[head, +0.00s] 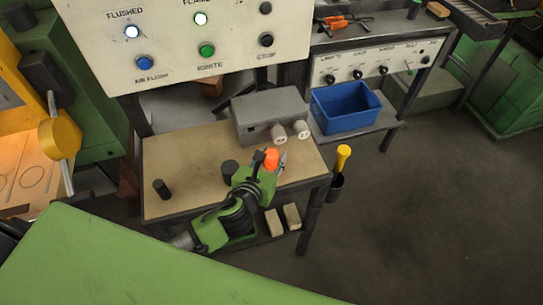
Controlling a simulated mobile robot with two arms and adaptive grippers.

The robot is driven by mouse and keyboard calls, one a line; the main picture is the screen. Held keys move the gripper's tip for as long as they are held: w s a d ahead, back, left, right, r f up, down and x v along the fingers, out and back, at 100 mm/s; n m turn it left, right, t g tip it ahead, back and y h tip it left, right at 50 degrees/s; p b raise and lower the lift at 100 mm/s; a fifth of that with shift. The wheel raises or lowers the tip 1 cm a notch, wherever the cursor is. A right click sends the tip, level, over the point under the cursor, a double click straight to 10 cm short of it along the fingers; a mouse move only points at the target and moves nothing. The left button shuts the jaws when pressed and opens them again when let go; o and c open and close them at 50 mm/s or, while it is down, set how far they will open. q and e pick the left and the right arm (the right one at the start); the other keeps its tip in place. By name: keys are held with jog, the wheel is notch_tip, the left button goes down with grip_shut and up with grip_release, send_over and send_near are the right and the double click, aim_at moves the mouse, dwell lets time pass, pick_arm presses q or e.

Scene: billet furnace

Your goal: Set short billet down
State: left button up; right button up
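My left gripper (271,161) reaches over the right part of the beige bench top (190,160). Its fingers stand on both sides of a short bright orange piece (271,157), which looks like the hot short billet. The gripper seems closed on it. Its lower end is hidden by the gripper, so I cannot tell whether it touches the bench. A wide dark cylinder (230,169) stands just left of the gripper. A thinner dark cylinder (161,189) stands near the bench's left front. My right gripper is not in view.
A grey box (268,112) with two pale round ends sits at the bench's back. A blue bin (345,108) stands to its right. A yellow-handled tool (343,158) hangs off the right edge. A control panel (180,38) rises behind. The bench's left middle is clear.

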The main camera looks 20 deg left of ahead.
pick_arm(q)
jog(key=shift+r, duration=0.15)
jog(key=b+v, duration=0.1)
jog(key=v, duration=1.1)
